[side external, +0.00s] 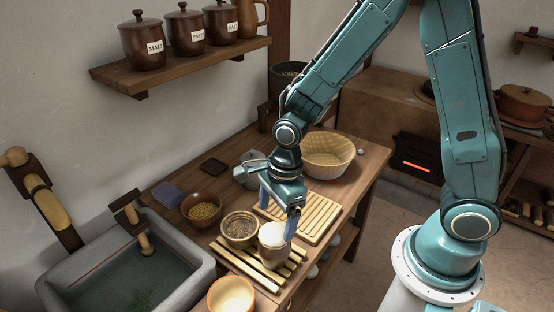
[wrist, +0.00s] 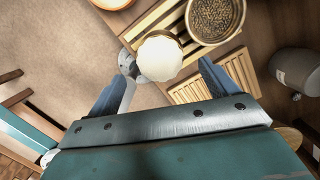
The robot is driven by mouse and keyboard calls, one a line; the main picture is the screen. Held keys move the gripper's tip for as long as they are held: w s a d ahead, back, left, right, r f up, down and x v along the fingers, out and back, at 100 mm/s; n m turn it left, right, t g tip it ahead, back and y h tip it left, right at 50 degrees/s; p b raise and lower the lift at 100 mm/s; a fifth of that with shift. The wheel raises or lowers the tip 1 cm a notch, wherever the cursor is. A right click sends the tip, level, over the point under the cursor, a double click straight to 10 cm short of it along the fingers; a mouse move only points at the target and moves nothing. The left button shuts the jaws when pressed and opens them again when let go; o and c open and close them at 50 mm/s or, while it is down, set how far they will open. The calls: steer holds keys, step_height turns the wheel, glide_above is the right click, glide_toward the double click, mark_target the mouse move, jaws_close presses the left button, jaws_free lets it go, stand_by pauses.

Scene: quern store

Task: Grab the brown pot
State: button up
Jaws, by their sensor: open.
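Several brown lidded pots with white labels stand on the wall shelf, one reading MALT (side external: 143,45). Another brown lidded pot (side external: 525,103) sits at the far right. I cannot tell which is the task's pot. My gripper (side external: 279,210) is open and points down over a tan cup (side external: 271,262) heaped with something white. In the wrist view my gripper's fingers (wrist: 158,90) stand apart, with the cup's white top (wrist: 160,58) just ahead between them. Nothing is held. I cannot tell how far the fingertips are above the cup.
The cup stands on a slatted wooden board (side external: 232,259) beside a bowl of dark grains (side external: 239,228). A stone sink (side external: 195,274) lies left.

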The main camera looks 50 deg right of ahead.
mark_target(274, 230)
steer(key=shift+w+a+f, duration=0.1)
steer(key=shift+a+f, duration=0.1)
steer(key=shift+f, duration=1.4)
steer(key=shift+a+f, duration=0.15)
steer(key=shift+f, duration=1.15)
steer(key=shift+a+f, duration=0.15)
steer(key=shift+f, duration=1.15)
steer(key=c, duration=1.1)
steer(key=shift+w+r, duration=0.1)
steer(key=shift+r, duration=0.05)
steer(key=shift+c, duration=0.2)
step_height(274, 230, up, 20)
